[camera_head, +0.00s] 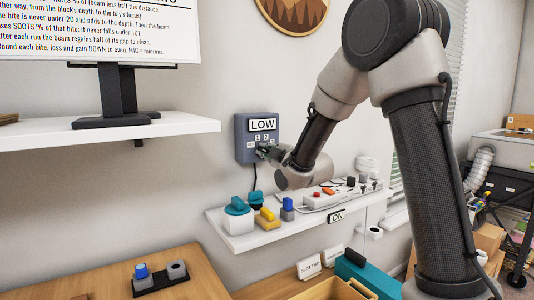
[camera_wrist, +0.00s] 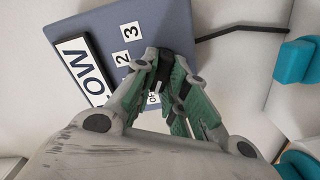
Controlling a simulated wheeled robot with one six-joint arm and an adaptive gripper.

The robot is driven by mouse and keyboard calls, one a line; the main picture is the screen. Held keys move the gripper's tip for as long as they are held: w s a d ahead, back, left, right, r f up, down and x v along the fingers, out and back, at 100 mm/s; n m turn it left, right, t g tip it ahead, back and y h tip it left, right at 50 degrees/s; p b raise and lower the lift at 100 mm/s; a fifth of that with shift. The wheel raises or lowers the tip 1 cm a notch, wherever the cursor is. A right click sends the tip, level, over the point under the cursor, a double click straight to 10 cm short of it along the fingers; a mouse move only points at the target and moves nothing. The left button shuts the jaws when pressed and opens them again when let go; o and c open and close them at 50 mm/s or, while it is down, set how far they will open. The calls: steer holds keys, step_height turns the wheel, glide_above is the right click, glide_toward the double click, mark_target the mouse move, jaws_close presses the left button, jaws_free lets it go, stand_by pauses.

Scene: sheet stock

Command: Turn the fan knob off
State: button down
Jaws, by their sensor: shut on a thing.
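The fan control box (camera_head: 243,142) is a blue-grey box on the wall in the head view, with a sign reading LOW (camera_head: 263,125) and small number labels below it. In the wrist view the box (camera_wrist: 170,22) appears turned, with labels 2, 3 and part of OFF showing. My gripper (camera_head: 266,152) is at the box's lower front. In the wrist view its green-padded fingers (camera_wrist: 165,72) are shut on the dark fan knob (camera_wrist: 166,56). The fingers hide most of the knob, so I cannot tell where it points.
Below the box, a white shelf (camera_head: 253,241) holds a teal knob block (camera_head: 237,207), a yellow switch (camera_head: 267,219), a blue switch (camera_head: 288,209) and a power strip (camera_head: 325,199). A monitor shelf (camera_head: 180,127) is at left. A wooden table (camera_head: 195,262) is below.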

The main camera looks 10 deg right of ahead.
stand_by(0.3)
steer(key=c, duration=1.4)
jaws_free()
steer(key=shift+c, duration=0.2)
steer(key=v, duration=0.7)
steer(key=shift+s, duration=0.25)
steer(key=shift+d, duration=0.1)
